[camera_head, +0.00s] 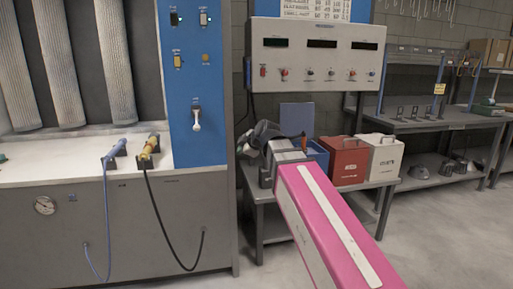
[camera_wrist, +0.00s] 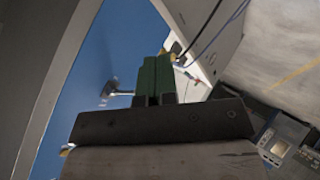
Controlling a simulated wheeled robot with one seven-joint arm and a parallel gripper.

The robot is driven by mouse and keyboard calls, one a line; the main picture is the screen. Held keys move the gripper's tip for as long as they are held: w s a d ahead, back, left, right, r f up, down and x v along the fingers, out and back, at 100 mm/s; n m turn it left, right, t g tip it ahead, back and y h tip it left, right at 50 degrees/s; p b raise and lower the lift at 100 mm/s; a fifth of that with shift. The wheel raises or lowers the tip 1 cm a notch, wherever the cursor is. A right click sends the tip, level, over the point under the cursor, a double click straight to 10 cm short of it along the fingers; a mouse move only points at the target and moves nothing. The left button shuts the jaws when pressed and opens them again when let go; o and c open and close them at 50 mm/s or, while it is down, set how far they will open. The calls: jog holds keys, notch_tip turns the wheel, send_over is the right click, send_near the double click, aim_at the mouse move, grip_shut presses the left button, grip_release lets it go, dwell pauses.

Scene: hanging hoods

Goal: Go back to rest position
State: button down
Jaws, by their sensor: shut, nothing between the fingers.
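My gripper (camera_wrist: 154,66) shows in the wrist view with its green fingers together and nothing between them. In that view a pale lever handle (camera_wrist: 116,91) on the blue panel (camera_wrist: 92,108) lies left of the fingers, with a visible gap between. In the head view my pink arm reaches from the lower right toward the small table, and the dark wrist end is near the blue panel's right side. The fingertips are hard to make out there. The lever handle (camera_head: 196,118) on the blue panel (camera_head: 193,77) hangs down, apart from my arm.
A grey bench (camera_head: 70,225) with blue and yellow hose nozzles stands left. A red box (camera_head: 348,160) and a white box (camera_head: 379,157) sit on the small table beside my arm. A control box (camera_head: 318,55) hangs above. Floor is clear at the lower right.

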jog(key=s+d+f+m+g+h, duration=0.2)
jog(key=s+d+f+m, duration=0.2)
jog(key=f, duration=0.9)
jog(key=s+d+f+m+g+h, duration=0.2)
jog(key=s+d+f+m, duration=0.3)
jog(key=d+f, duration=0.8)
jog(key=s+d+f+m+g+h, duration=0.3)
jog(key=s+d+f+m, duration=0.2)
jog(key=f, duration=0.8)
jog(key=d+m, duration=0.3)
jog(key=m, duration=0.1)
jog(key=shift+s+d+m+g, duration=0.25)
jog(key=shift+m+g, duration=0.05)
jog(key=shift+m, duration=0.1)
